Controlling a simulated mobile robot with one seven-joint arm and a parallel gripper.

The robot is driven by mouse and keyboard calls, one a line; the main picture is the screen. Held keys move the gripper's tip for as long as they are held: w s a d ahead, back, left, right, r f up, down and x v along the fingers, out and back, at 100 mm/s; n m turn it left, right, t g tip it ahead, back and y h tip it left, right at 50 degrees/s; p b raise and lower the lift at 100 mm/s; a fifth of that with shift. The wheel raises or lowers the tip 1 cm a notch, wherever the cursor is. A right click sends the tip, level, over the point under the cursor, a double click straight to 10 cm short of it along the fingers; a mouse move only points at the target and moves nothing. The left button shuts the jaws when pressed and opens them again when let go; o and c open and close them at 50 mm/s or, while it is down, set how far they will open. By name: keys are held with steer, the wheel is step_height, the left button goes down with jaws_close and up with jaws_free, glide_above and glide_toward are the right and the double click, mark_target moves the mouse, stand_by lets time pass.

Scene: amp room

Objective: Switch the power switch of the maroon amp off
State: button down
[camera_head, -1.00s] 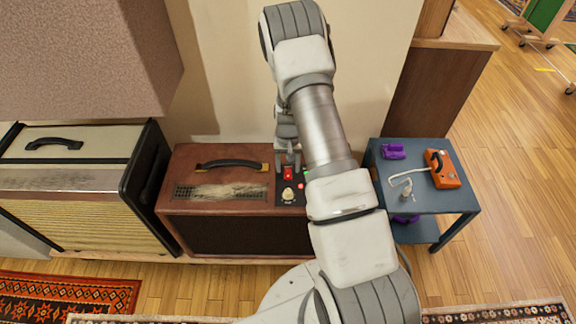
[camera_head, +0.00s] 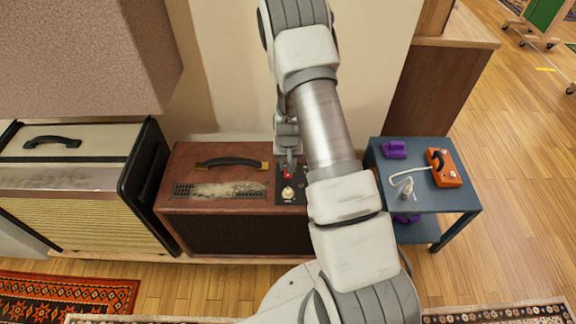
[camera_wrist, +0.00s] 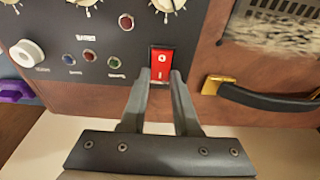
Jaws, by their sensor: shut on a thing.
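The maroon amp (camera_head: 184,163) stands against the wall in the middle of the head view. Its dark control panel (camera_wrist: 100,35) bears a red power switch (camera_wrist: 161,63) with white marks, also seen in the head view (camera_head: 288,175). My gripper (camera_wrist: 152,88) reaches down to the panel from the wall side, with its fingers on either side of the near end of the switch. In the head view, my gripper (camera_head: 288,161) partly covers the switch.
A black handle (camera_head: 230,163) and a vent grille lie left of the panel. Knobs (camera_wrist: 30,53) and small coloured lights sit near the switch. A cream amp (camera_head: 85,215) stands left. A blue table (camera_head: 440,202) at right holds an orange device (camera_head: 444,168) and a purple object (camera_head: 394,149).

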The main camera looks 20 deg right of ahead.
steer(key=shift+s+t, duration=0.1)
steer(key=shift+t, duration=0.3)
steer(key=c, duration=0.6)
jaws_free()
steer(key=shift+c, duration=0.2)
steer(key=p+v, duration=0.4)
steer(key=v, duration=1.3)
steer(key=shift+a+r+p, duration=0.15)
steer(key=shift+a+p, duration=0.15)
steer(key=shift+a, duration=0.05)
